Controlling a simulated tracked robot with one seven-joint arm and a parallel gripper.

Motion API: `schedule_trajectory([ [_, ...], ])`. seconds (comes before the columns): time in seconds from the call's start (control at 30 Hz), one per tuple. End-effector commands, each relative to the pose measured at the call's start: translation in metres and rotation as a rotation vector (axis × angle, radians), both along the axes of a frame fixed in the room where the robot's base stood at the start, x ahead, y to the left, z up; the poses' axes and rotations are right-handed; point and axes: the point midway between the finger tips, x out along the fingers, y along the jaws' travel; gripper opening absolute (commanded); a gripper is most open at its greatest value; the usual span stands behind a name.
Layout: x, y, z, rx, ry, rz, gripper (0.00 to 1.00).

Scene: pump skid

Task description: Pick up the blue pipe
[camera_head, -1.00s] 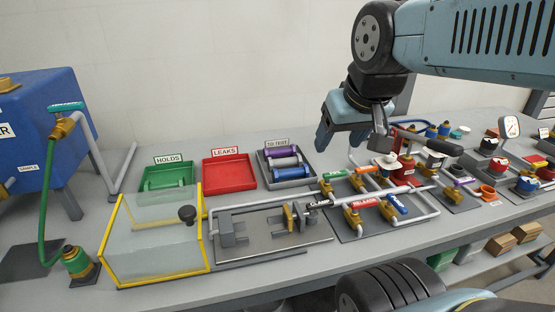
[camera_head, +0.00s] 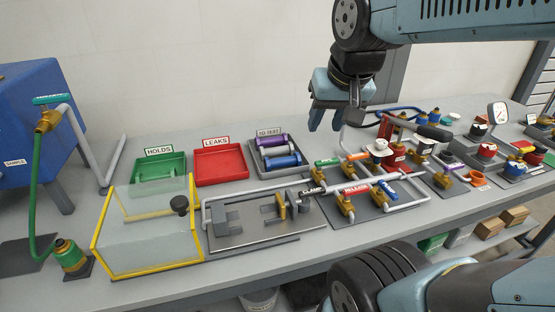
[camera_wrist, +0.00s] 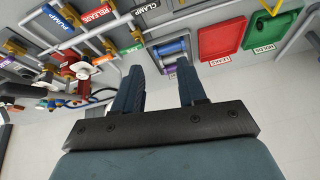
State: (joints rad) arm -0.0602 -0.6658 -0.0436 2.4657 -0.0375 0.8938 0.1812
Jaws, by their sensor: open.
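The blue pipe (camera_head: 282,160) lies in the grey TO TEST tray (camera_head: 302,172), in front of a purple pipe (camera_head: 271,141); a pale pipe shows between them. In the wrist view the blue pipe (camera_wrist: 170,48) and the tray's contents show beyond my fingertips, partly hidden by a finger. My gripper (camera_head: 326,120) is open and empty, fingers pointing down, above the bench and to the right of the tray in the head view. It also shows in the wrist view (camera_wrist: 161,72), with a clear gap between its fingers.
A red LEAKS tray (camera_head: 221,166) and a green HOLDS tray (camera_head: 159,168) stand to the left. A clamp fixture (camera_head: 265,225) and a yellow-edged clear tank (camera_head: 150,235) are in front. Pipes and valves (camera_head: 375,185) crowd the bench to the right.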

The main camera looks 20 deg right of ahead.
Motion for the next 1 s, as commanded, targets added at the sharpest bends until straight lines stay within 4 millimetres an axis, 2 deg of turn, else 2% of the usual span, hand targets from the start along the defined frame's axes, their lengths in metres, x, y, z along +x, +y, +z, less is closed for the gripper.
schedule_trajectory([
  [0.47, 0.090, -0.001, -0.030, 0.139, 0.141, -0.459, 0.41],
  [1.0, 0.185, 0.020, -0.091, 0.139, 0.157, -1.000, 0.41],
])
